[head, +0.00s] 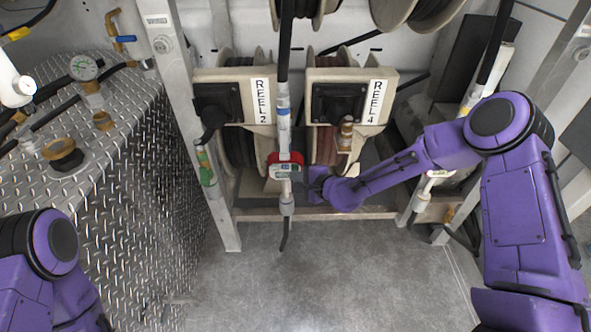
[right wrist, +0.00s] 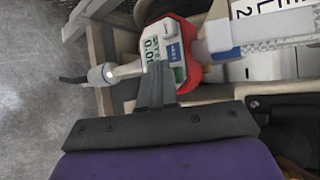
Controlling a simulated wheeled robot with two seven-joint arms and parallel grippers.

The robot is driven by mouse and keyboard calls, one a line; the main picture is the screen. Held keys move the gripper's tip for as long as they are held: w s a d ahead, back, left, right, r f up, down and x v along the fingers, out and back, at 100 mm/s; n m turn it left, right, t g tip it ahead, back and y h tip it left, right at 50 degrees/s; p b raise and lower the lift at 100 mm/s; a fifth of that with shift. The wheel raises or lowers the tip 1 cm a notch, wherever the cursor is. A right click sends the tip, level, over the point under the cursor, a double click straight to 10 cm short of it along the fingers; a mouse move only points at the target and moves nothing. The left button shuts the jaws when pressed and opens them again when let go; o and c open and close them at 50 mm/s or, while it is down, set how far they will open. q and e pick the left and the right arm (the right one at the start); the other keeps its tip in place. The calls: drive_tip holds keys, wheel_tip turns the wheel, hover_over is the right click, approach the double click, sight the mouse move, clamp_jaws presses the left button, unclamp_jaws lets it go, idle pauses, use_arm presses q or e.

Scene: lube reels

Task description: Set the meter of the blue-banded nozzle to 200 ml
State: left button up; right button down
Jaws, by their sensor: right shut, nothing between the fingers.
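The blue-banded nozzle (head: 283,112) hangs upright in front of the reels in the head view. Its red-cased meter (head: 285,165) sits low on it. In the right wrist view the meter (right wrist: 191,45) shows a display that seems to start with 0.0, a blue button and a green button. My right gripper (head: 312,182) is shut and empty, just right of the meter. In the right wrist view its closed fingertips (right wrist: 157,72) overlap the lower part of the meter face; I cannot tell whether they touch. My left arm shows at lower left, its gripper out of frame.
The REEL 2 (head: 232,88) and REEL 4 (head: 350,90) housings stand behind the nozzle. A green-banded nozzle (head: 206,170) hangs at left, another nozzle (head: 430,185) at right. A diamond-plate tank (head: 130,190) fills the left. The grey floor (head: 330,275) in front is clear.

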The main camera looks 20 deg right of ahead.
drive_tip(key=shift+w+d+b, duration=0.25)
drive_tip(key=shift+w+b, duration=0.05)
drive_tip(key=shift+w, duration=0.5)
idle(0.8)
idle(0.3)
drive_tip(key=shift+s+a+p, duration=0.2)
drive_tip(key=shift+s, duration=0.35)
drive_tip(key=shift+s+a+p, duration=0.15)
drive_tip(key=shift+s+p, duration=0.05)
drive_tip(key=shift+s, duration=0.35)
drive_tip(key=shift+w+d, duration=0.15)
drive_tip(key=shift+w, duration=0.25)
drive_tip(key=shift+w+d+b, duration=0.2)
drive_tip(key=shift+w+b, duration=0.35)
drive_tip(key=shift+w, duration=0.15)
idle(0.6)
drive_tip(key=shift+s, duration=0.1)
drive_tip(key=shift+s+a+p, duration=0.15)
drive_tip(key=shift+s+p, duration=0.05)
drive_tip(key=shift+s, duration=0.35)
drive_tip(key=shift+s+a+p, duration=0.15)
drive_tip(key=shift+s+p, duration=0.05)
drive_tip(key=shift+s, duration=0.3)
